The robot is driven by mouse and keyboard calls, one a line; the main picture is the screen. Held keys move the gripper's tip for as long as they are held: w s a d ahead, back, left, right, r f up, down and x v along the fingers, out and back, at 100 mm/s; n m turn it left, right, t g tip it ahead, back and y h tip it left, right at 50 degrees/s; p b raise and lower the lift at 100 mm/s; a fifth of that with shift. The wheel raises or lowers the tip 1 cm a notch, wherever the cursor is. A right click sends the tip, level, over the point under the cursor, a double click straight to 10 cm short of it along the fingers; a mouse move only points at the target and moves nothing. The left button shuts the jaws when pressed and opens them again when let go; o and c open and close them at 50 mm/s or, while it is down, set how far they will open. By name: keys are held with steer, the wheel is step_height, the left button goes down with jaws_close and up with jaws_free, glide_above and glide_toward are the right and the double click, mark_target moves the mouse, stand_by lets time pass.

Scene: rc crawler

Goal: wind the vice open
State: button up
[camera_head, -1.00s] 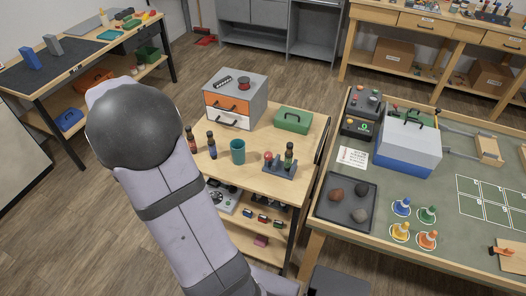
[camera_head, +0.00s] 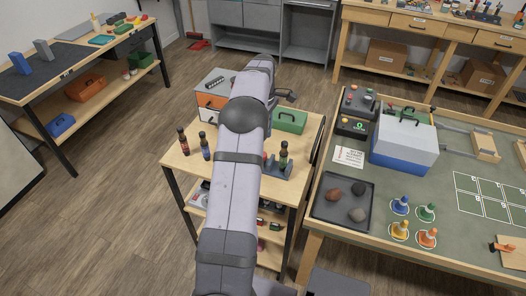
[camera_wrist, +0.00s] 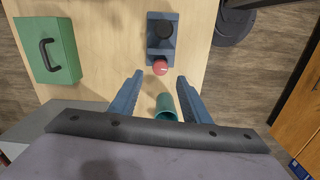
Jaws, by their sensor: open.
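No vice is plainly recognisable. A light wooden block on grey rails (camera_head: 486,147) at the right bench's back and an orange and black fitting on a wooden board (camera_head: 503,248) at its right edge are too small to tell. My gripper (camera_wrist: 160,76) is open and empty in the wrist view, pointing down over the wooden cart. A teal cup (camera_wrist: 166,106) shows between its fingers, lower down. A blue-grey stand with a red ball (camera_wrist: 160,67) and a black round top lies just beyond the fingertips. In the head view my arm hides the gripper and the cup.
The right bench carries a blue and white box (camera_head: 404,149), a rock tray (camera_head: 322,208) and several coloured cones. Floor shows between cart and left bench.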

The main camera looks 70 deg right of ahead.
steer(key=shift+a+f+p, duration=0.1)
steer(key=shift+f+p, duration=1.25)
steer(key=shift+f, duration=2.3)
steer(key=c, duration=1)
steer(key=shift+c, duration=0.2)
